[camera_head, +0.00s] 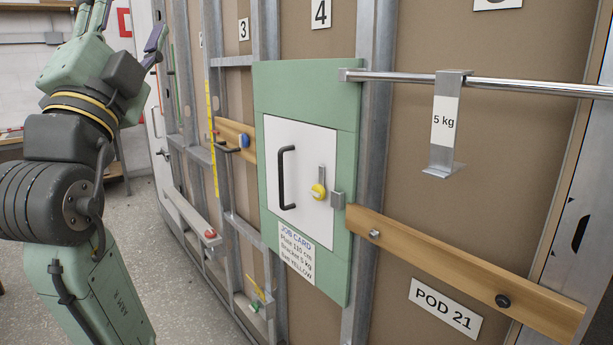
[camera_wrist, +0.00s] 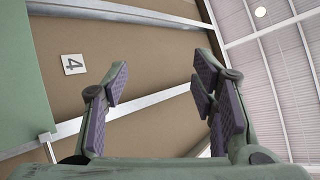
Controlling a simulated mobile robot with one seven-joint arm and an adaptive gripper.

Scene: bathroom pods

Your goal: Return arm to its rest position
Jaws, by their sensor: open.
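My arm (camera_head: 70,130) stands folded at the left of the head view, raised in front of the wall. My gripper (camera_wrist: 162,84) is open and empty in the wrist view, with its purple-padded fingers apart. In the head view only part of it shows at the top left, cut off by the top edge. The gripper is in the air and touches nothing that I can see. In the wrist view it points up along the framed wall towards the ceiling (camera_wrist: 265,45).
A green panel (camera_head: 305,88) holds a white door with a black handle and yellow latch (camera_head: 318,191). A chrome rail (camera_head: 540,86) carries a 5 kg bracket (camera_head: 445,125) at the right. A wooden rail (camera_head: 440,255) runs below. Open floor (camera_head: 180,275) lies between arm and wall.

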